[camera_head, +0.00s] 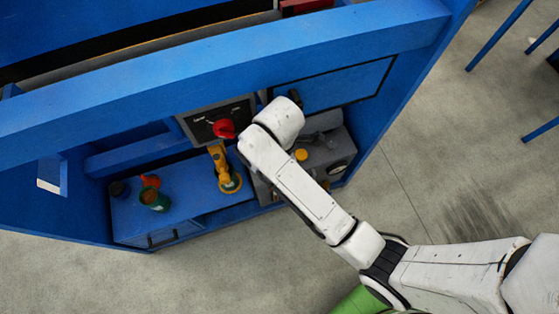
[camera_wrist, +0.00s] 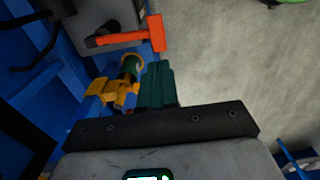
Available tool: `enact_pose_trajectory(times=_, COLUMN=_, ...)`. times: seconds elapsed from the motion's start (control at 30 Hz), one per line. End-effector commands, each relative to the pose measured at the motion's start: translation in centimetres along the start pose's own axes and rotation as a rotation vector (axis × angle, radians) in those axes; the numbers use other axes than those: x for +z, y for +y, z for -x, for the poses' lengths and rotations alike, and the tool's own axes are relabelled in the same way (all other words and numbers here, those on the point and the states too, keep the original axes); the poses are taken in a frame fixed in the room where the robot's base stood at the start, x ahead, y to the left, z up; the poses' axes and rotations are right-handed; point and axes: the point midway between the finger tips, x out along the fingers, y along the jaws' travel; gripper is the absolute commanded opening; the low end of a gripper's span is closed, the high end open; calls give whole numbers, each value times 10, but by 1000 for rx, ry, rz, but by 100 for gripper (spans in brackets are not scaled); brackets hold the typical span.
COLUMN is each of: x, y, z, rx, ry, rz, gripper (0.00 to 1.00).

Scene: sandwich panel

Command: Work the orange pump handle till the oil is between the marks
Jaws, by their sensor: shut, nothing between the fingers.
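An orange T-shaped handle (camera_wrist: 135,35) shows in the wrist view, its crossbar at the right end, beside a grey body. My gripper (camera_wrist: 158,66) shows as dark green fingers, shut and empty, below the crossbar in the picture and apart from it. In the head view my white arm hides the gripper and I cannot make out the orange handle. A grey unit (camera_head: 340,150) with a yellow cap (camera_head: 301,155) and a round dial (camera_head: 337,168) stands in the blue recess. I cannot make out the oil level or marks.
A grey panel with a red rotary knob (camera_head: 224,128) sits left of my arm. A yellow fitting (camera_head: 222,166) and a green container (camera_head: 155,199) stand on the blue shelf. A thick blue beam (camera_head: 130,85) crosses above. Grey floor (camera_head: 430,160) is open at right.

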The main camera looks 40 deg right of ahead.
Motion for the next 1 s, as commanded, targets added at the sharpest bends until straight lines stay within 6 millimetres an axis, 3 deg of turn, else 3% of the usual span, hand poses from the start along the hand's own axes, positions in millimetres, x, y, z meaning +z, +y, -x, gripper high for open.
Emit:
enact_pose_trajectory(times=0.4, x=0, y=-1, z=-81, rx=-3, ry=-1, rz=-1, gripper=0)
enact_pose_trajectory(times=0.6, x=1, y=-1, z=-110, rx=-2, ry=-1, rz=-1, gripper=0)
enact_pose_trajectory(times=0.8, x=0, y=-1, z=-125, rx=-1, ry=0, rz=-1, gripper=0)
enact_pose_trajectory(times=1.0, x=0, y=0, z=-126, rx=0, ry=0, rz=-1, gripper=0)
